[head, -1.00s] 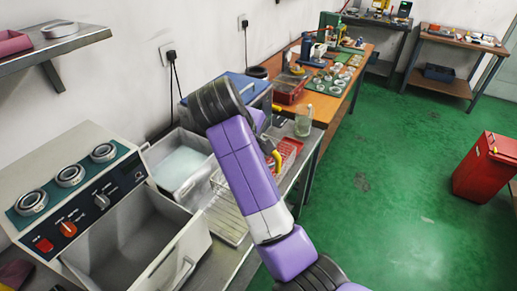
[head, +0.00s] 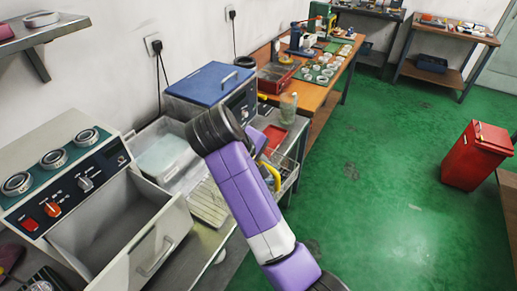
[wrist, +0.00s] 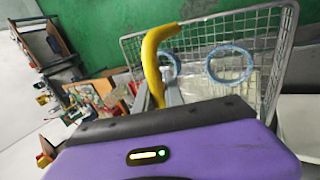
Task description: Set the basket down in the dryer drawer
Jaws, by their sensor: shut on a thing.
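The wire basket (wrist: 262,30) fills the upper right of the wrist view, with blue rings (wrist: 230,64) showing at its mesh. My gripper (wrist: 163,92) is shut on its yellow handle (wrist: 152,65). In the head view my arm hides most of the basket; the yellow handle (head: 273,176) and a bit of mesh show right of the arm, above the bench's front side. The dryer drawer (head: 150,256) stands pulled open at the lower left, its visible interior empty. The basket is to the right of the drawer, apart from it.
A white tub (head: 140,147) of liquid and a ribbed drain tray (head: 208,207) lie between the drawer and my arm. A blue-lidded box (head: 208,82) stands behind. A wall shelf (head: 50,33) overhangs the upper left. A red bin (head: 474,160) stands on the open green floor.

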